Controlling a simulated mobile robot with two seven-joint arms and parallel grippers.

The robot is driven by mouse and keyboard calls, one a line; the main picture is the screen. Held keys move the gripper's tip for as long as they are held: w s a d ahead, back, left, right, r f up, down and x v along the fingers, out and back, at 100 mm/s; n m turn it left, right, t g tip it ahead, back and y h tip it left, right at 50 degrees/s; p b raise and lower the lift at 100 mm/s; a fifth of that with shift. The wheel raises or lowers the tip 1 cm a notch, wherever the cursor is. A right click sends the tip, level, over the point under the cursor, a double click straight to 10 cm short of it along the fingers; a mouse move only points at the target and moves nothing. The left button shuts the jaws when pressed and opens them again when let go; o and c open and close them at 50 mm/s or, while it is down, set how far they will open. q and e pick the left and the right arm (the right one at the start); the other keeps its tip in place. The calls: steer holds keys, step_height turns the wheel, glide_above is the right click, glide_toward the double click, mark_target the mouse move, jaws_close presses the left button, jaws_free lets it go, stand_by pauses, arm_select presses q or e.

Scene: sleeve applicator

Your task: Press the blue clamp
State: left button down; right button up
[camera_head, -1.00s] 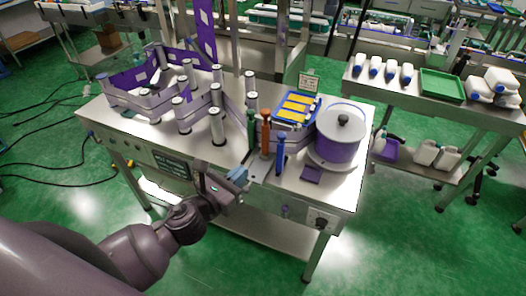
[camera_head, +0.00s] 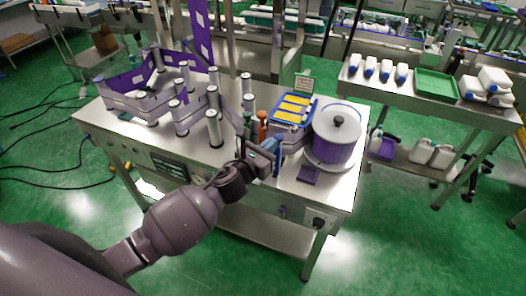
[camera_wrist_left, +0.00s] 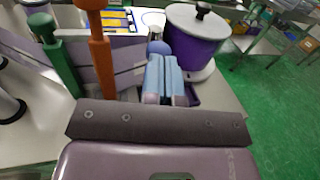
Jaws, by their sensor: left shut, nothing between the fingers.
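The blue clamp (camera_head: 277,164) stands upright at the front of the steel machine table, right of the orange clamp, and is partly hidden by my left gripper. In the left wrist view its rounded blue top (camera_wrist_left: 159,47) shows just beyond the fingertips. My left gripper (camera_head: 270,146) is shut and empty, with light blue fingers (camera_wrist_left: 166,78) side by side. It is at the clamp's upper part; I cannot tell whether it touches. My right gripper is not in view.
An orange clamp (camera_wrist_left: 99,45) and a green clamp (camera_wrist_left: 57,60) stand left of the fingers. A purple-banded pot (camera_head: 338,137) stands to the right. Several rollers carrying purple film (camera_head: 128,80) fill the table's left side. A side bench (camera_head: 419,101) holds bottles and a green tray.

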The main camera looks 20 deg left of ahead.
arm_select(q)
steer(key=shift+w, duration=0.15)
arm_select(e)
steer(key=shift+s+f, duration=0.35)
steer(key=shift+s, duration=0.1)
arm_select(q)
steer(key=w+b, duration=0.1)
steer(key=w, duration=0.5)
steer(key=shift+w+r, duration=0.15)
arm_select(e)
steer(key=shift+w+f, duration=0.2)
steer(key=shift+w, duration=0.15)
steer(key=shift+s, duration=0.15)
